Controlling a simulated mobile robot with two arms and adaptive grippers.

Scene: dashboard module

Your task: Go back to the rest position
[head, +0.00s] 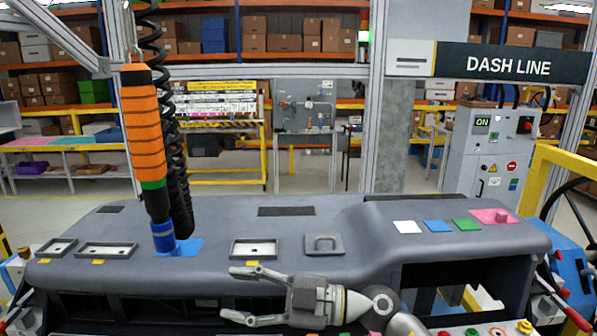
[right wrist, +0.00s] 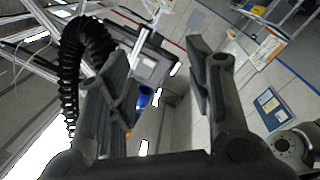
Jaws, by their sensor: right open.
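My right gripper (head: 231,293) is open and empty in front of the dashboard module (head: 330,214), with its fingers pointing left in the head view. Its two spread fingers also show in the right wrist view (right wrist: 155,65), with nothing between them. The grey dashboard module lies across the middle of the head view. My left gripper is not in view.
An orange and black tool (head: 143,140) hangs upright beside a black coiled hose, its blue tip at a blue pad on the module's left. A grey handle plate (head: 323,244) lies mid-module. A control box (head: 492,150) stands at right. Coloured buttons line the bottom edge.

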